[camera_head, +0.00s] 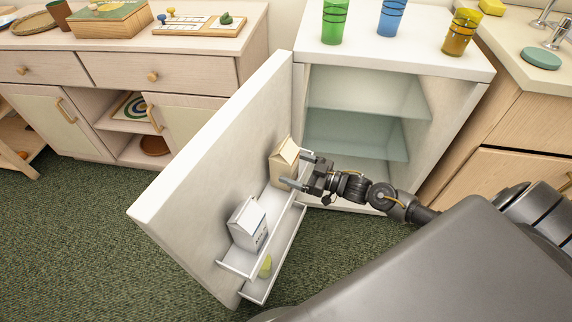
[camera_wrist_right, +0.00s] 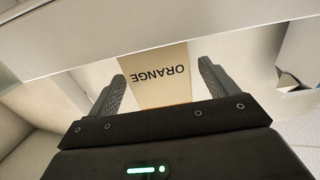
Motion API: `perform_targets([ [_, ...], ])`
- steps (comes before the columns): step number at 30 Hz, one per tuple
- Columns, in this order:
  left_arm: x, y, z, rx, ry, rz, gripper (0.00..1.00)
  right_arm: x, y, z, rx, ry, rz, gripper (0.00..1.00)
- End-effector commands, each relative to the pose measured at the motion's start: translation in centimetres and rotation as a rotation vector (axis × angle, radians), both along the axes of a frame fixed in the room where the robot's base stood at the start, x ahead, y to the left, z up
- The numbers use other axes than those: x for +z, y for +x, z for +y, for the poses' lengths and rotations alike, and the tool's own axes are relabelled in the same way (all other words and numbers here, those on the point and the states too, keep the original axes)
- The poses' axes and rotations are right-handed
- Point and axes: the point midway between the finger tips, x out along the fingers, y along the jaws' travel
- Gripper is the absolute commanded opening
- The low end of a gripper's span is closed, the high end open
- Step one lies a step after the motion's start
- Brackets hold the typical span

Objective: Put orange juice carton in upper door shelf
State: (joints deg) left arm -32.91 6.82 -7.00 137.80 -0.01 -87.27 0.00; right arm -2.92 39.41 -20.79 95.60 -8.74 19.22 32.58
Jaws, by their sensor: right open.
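The orange juice carton (camera_head: 284,162) is tan with a gabled top and stands upright at the far end of the upper door shelf (camera_head: 290,214). In the right wrist view the carton (camera_wrist_right: 160,78) shows the word ORANGE between the fingers. My right gripper (camera_head: 298,170) is open at the carton, with one finger on each side; contact cannot be told. The right gripper's fingers (camera_wrist_right: 162,88) also show in the right wrist view. The fridge door (camera_head: 215,170) stands wide open. My left gripper is not in view.
A white milk carton (camera_head: 248,224) stands nearer on the same shelf. A yellow-green item (camera_head: 265,267) sits in the lower door shelf (camera_head: 258,292). The fridge's glass shelves (camera_head: 355,134) look empty. Green, blue and amber cups (camera_head: 334,22) stand on top.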

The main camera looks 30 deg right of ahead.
Motion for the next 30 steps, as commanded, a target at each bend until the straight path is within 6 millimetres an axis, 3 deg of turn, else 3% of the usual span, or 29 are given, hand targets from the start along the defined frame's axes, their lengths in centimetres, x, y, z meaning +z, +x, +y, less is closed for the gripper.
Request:
perform_targets([
  [9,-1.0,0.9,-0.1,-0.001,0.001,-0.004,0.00,0.0,-5.2,-4.0,0.000,-0.003,0.002,0.85],
  [16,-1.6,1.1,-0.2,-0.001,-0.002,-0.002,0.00,0.1,-6.8,-5.3,0.000,-0.001,-0.001,0.85],
  [23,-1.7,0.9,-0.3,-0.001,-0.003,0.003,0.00,-0.4,-7.0,-5.0,-0.023,-0.009,0.013,0.85],
  [30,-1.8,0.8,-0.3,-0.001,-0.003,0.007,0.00,-4.4,-7.8,-1.9,-0.254,-0.150,0.210,0.85],
])
